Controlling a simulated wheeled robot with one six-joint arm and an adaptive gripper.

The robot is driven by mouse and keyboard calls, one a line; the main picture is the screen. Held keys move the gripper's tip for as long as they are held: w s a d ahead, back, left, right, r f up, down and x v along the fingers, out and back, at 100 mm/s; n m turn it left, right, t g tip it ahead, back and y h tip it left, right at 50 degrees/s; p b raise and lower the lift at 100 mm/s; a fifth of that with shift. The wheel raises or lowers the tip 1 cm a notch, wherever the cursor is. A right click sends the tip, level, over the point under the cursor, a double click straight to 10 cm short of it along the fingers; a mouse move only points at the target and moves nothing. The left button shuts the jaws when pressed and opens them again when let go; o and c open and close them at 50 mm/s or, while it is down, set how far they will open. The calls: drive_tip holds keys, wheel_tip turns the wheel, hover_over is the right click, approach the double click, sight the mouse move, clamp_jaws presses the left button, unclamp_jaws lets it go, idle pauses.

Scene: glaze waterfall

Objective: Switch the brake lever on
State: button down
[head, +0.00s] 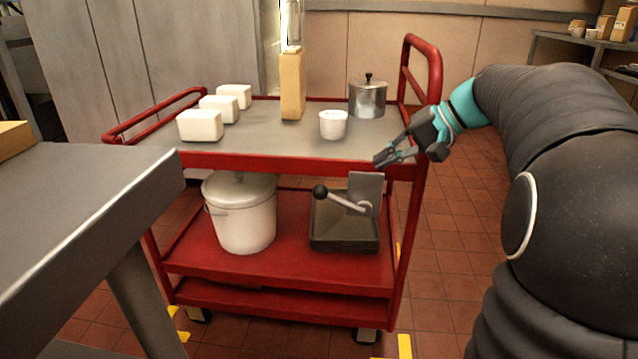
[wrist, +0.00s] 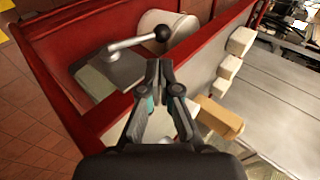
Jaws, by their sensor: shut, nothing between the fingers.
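The brake lever (head: 345,200) is a metal arm with a black ball knob, on an upright grey plate over a dark tray (head: 343,235) on the cart's lower shelf. In the head view its knob points left and slightly up. The lever also shows in the wrist view (wrist: 128,43), with its knob beyond my fingertips. My gripper (head: 378,162) is shut and empty, at the front right edge of the cart's top, above and to the right of the lever. It also shows in the wrist view (wrist: 158,66), apart from the lever.
The red cart (head: 290,163) has a top rim and a tall handle at right. White blocks (head: 200,125), a tan box (head: 292,85), a white cup (head: 333,124) and a lidded pot (head: 368,97) stand on top. A white pot (head: 243,220) stands left of the lever.

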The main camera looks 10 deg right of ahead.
sight(326, 189)
drive_tip(key=shift+w+d+r, duration=0.1)
drive_tip(key=shift+w+d, duration=0.55)
drive_tip(key=shift+d, duration=0.15)
drive_tip(key=b+x, duration=0.1)
drive_tip(key=x, duration=0.6)
drive_tip(key=b+x, duration=0.1)
drive_tip(key=x, duration=0.6)
drive_tip(key=shift+w+a+r, duration=0.1)
drive_tip(key=shift+a+r, duration=0.1)
drive_tip(key=shift+a, duration=0.05)
